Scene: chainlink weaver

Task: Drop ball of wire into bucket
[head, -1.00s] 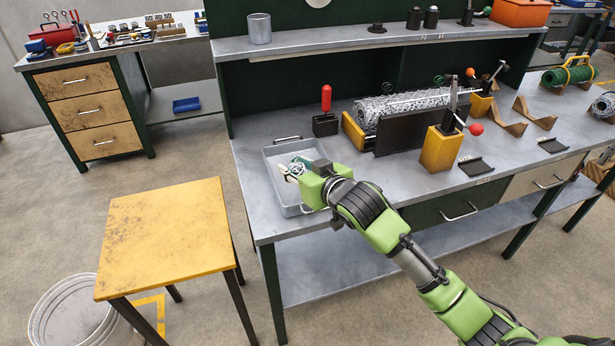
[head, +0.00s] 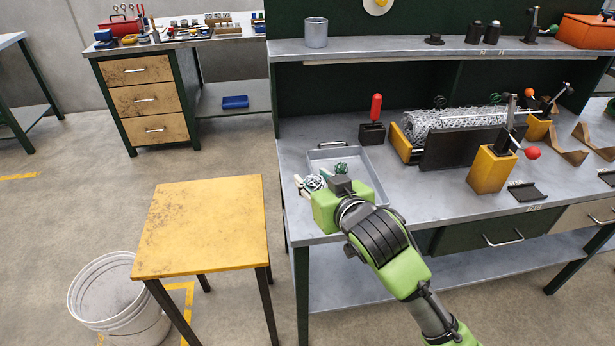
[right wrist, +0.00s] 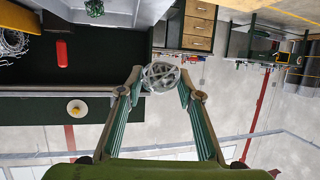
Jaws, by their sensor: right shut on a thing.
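My right gripper (head: 312,184) is shut on a silvery ball of wire (right wrist: 160,74). The ball sits between the fingertips in the right wrist view and is partly hidden by the gripper in the head view. The gripper is at the left edge of a grey tray (head: 320,156) on the workbench. A second, green wire ball (head: 341,168) lies in the tray and also shows at the top of the right wrist view (right wrist: 95,8). The white bucket (head: 150,325) stands on the floor at the lower left, open at the top. My left gripper is out of view.
A yellow-topped stool (head: 205,225) stands between the bucket and the workbench (head: 450,205). A red-handled tool (head: 376,108) stands behind the tray. A roll of wire mesh (head: 465,118) and a yellow block (head: 490,170) are to the right.

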